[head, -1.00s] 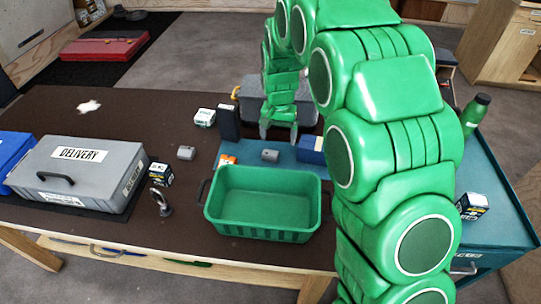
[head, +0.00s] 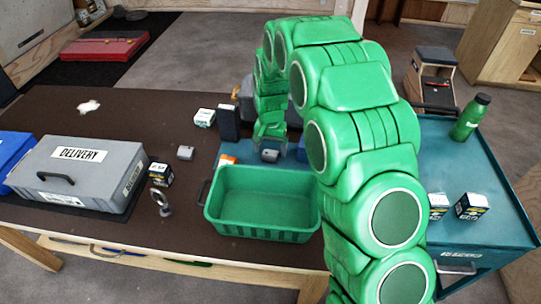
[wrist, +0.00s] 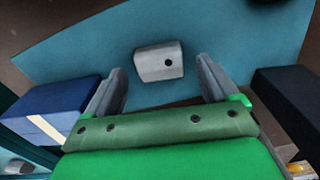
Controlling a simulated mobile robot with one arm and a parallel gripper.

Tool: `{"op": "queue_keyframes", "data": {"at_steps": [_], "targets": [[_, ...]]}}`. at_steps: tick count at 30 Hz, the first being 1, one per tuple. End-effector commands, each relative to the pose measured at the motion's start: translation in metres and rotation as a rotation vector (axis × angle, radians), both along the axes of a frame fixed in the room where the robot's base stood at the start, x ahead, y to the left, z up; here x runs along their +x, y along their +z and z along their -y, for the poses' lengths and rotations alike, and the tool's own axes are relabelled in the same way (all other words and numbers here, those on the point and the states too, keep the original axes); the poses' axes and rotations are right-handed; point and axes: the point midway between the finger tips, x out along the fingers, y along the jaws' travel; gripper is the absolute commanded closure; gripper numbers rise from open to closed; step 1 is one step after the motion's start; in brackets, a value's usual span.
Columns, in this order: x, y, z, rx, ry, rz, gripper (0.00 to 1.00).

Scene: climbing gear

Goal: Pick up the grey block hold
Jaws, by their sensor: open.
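A small grey block hold (head: 270,156) with a dark round hole lies on the teal mat behind the green bin. It also shows in the wrist view (wrist: 150,64), just beyond and between my fingertips, with gaps on both sides. My gripper (head: 271,147) is open above it, fingers pointing down and holding nothing. In the wrist view its two grey fingers (wrist: 160,78) are spread apart. A second small grey block (head: 185,153) lies on the brown table to the left.
A blue box (wrist: 58,105) lies close beside one finger and a dark box (head: 228,123) stands on the other side. The green bin (head: 262,232) is in front. A grey delivery case (head: 80,172) and a metal ring piece (head: 160,202) are left.

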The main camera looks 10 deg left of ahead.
Motion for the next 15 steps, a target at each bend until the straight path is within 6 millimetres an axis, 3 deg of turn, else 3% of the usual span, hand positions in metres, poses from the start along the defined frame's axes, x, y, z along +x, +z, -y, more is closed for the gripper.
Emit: {"op": "queue_keyframes", "data": {"at_steps": [5, 12, 15], "targets": [[-0.001, -0.02, 0.001, -0.002, 0.001, -0.002, 0.13], [0.0, -0.021, 0.0, -0.001, 0.001, 0.0, 0.13], [0.0, -0.021, 0.0, -0.001, 0.001, 0.0, 0.27]]}}
